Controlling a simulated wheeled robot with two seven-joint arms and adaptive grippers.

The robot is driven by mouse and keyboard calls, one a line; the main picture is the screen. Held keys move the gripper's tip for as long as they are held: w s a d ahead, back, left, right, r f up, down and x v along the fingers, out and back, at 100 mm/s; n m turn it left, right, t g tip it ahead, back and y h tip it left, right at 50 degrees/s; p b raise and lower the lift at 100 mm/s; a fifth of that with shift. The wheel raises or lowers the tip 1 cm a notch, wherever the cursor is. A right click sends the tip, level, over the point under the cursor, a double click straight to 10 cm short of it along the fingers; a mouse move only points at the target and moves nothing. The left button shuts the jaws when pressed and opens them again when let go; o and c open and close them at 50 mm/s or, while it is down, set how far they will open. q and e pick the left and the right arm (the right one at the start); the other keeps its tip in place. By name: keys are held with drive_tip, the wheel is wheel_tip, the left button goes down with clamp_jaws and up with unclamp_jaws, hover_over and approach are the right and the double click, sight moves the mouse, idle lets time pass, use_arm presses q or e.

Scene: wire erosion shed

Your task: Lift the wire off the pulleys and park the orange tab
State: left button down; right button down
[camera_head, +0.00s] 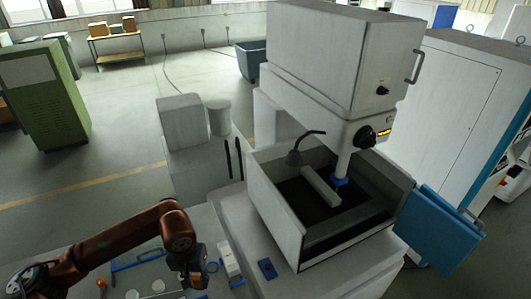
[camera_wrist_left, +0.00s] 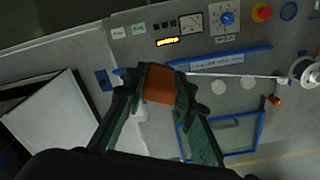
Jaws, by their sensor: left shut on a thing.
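My left gripper (camera_head: 194,280) is low in the head view, over the bench left of the machine. In the left wrist view its dark green fingers (camera_wrist_left: 160,90) are closed around the orange tab (camera_wrist_left: 159,84). A thin pale line that looks like the wire (camera_wrist_left: 240,76) runs right from beside the tab to a round grey-white wheel (camera_wrist_left: 303,72), which looks like a pulley. Two pale discs (camera_wrist_left: 228,85) lie just below this line. Whether the wire touches them cannot be told. A small orange piece (camera_wrist_left: 275,101) sits below the wheel. My right gripper is not in view.
A panel with a blue knob (camera_wrist_left: 227,18), red-yellow button (camera_wrist_left: 262,12) and gauge (camera_wrist_left: 191,23) lies beyond the tab. A blue strip (camera_wrist_left: 225,57) and blue outlined frame (camera_wrist_left: 260,128) are nearby. The machine's open tank (camera_head: 277,215) stands right of my arm.

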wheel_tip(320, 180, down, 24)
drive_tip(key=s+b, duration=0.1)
drive_tip(key=b, duration=2.2)
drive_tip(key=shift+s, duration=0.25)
